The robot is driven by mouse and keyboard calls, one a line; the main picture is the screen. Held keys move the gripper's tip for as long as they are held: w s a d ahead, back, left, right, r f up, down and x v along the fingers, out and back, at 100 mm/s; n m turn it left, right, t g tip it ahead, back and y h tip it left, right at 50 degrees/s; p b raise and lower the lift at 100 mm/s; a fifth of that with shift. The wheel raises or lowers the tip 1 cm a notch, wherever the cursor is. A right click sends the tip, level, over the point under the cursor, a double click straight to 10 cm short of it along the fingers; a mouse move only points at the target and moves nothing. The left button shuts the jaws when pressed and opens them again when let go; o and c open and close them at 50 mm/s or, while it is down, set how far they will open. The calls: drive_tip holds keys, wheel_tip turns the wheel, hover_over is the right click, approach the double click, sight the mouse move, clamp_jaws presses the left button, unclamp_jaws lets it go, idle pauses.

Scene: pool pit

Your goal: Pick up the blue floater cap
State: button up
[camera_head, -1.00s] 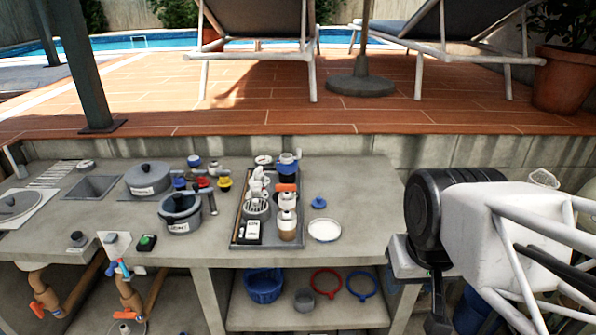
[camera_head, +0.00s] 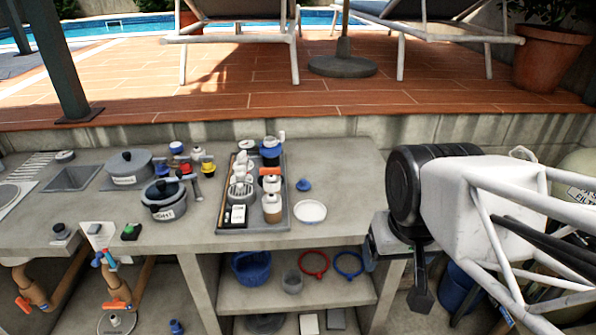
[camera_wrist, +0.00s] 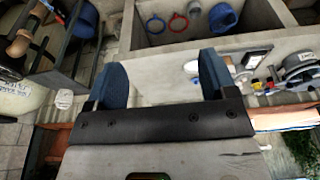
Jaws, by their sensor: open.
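A small blue cap with a knob, which looks like the floater cap (camera_head: 304,185), sits on the grey counter (camera_head: 345,165). It is just right of the dark tray and behind a white round dish (camera_head: 310,212). My gripper (camera_wrist: 160,80) shows two blue fingers spread wide apart with nothing between them in the wrist view. In the head view my arm's end is off the counter's right side, well to the right of the cap.
The tray (camera_head: 283,222) holds several bottles and small parts. Grey pots (camera_head: 165,200) stand left of it. Another blue cap (camera_head: 176,147) lies farther back. A shelf (camera_head: 330,293) below holds a blue basket (camera_head: 251,267) and red and blue rings. The counter right of the dish is clear.

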drive_tip(key=m+t+h, duration=0.1)
drive_tip(key=m+t, duration=0.1)
drive_tip(key=t, duration=0.1)
hover_over(304, 180)
drive_tip(key=s, duration=0.4)
drive_tip(key=f, duration=1.6)
drive_tip(key=shift+w+a, duration=0.15)
drive_tip(key=shift+a, duration=0.15)
drive_tip(key=shift+x, duration=1.35)
